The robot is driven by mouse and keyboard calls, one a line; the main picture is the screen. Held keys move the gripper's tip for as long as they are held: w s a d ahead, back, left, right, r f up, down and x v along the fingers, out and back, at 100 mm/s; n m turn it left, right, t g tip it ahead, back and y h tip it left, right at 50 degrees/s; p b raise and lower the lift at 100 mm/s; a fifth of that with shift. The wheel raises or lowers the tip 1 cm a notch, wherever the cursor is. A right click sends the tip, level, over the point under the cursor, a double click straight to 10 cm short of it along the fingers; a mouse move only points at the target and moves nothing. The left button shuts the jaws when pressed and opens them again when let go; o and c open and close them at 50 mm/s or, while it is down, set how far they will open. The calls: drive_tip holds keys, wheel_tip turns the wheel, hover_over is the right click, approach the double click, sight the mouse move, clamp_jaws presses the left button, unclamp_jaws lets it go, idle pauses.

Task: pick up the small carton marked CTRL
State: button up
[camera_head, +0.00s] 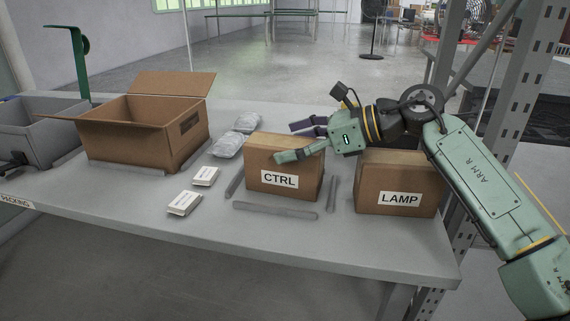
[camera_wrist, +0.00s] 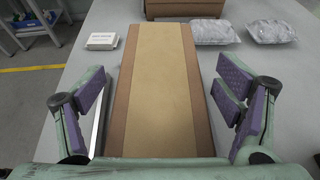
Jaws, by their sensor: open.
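The small carton marked CTRL (camera_head: 284,183) is a brown closed box standing on the grey table, its label facing the front. My gripper (camera_head: 298,142) is over the top of this carton, with its fingers pointing left. In the wrist view the carton's taped top (camera_wrist: 166,88) lies between the two open fingers. My gripper (camera_wrist: 165,108) has a purple-padded finger on each side of the carton and is empty. There is a gap between the carton and each pad. The head view does not show clearly how low the fingertips are.
A carton marked LAMP (camera_head: 398,184) stands close on the right. An open cardboard box (camera_head: 130,150) and a grey bin (camera_head: 45,140) are at the left. Bubble-wrapped packs (camera_head: 229,146) and small white boxes (camera_head: 184,204) lie between. Grey strips (camera_head: 275,210) lie around the CTRL carton.

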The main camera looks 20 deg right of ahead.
drive_tip(key=shift+a, duration=0.1)
drive_tip(key=shift+f, duration=0.1)
clamp_jaws()
idle(1.1)
